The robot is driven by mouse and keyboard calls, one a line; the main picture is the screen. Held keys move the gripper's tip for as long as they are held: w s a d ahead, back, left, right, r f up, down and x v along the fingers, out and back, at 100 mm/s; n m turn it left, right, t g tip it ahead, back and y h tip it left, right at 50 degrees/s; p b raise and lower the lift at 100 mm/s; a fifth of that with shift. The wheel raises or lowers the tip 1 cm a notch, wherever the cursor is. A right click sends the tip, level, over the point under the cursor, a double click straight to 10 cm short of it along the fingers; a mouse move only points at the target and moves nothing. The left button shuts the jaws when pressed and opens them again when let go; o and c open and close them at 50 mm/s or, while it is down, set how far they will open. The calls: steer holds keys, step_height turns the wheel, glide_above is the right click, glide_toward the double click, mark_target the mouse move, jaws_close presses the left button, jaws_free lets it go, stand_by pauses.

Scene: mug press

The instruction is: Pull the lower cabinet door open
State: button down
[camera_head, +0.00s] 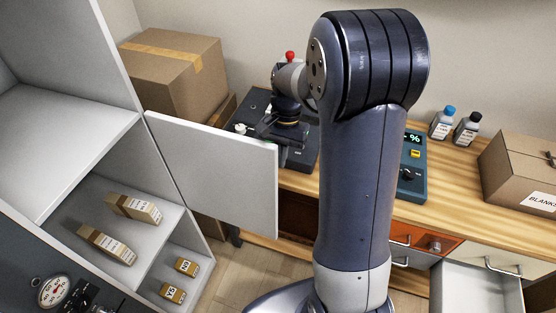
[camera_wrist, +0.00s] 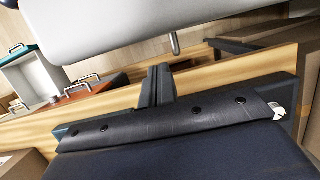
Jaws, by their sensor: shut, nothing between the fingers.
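The lower cabinet door (camera_head: 215,165) is a plain white panel. It stands swung wide out from the white cabinet (camera_head: 148,170), with the lower compartment exposed. My gripper (camera_head: 266,134) is at the far side of the door, close to its top edge near the free end; whether it touches the door cannot be told. In the wrist view my gripper's fingers (camera_wrist: 157,84) are together and empty. The pale door (camera_wrist: 120,25) crosses the top there, with a short grey metal handle (camera_wrist: 175,43) just beyond the fingertips, apart from them.
Several small boxes (camera_head: 135,208) lie on the cabinet shelves. Behind the door are a cardboard box (camera_head: 172,75) and a wooden counter (camera_head: 440,190) with a dark machine (camera_head: 303,155), two bottles and another carton (camera_head: 520,170). An open drawer (camera_head: 475,288) juts out at lower right.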

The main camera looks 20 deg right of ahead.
mark_target(269, 183)
steer(key=shift+s+a, duration=0.7)
steer(key=shift+s, duration=0.25)
steer(key=s+a, duration=0.1)
steer(key=s+a+m, duration=0.1)
steer(key=s, duration=0.1)
steer(key=s+a+m, duration=0.1)
steer(key=s+a, duration=0.1)
steer(key=shift+s, duration=0.1)
steer(key=shift+d, duration=0.15)
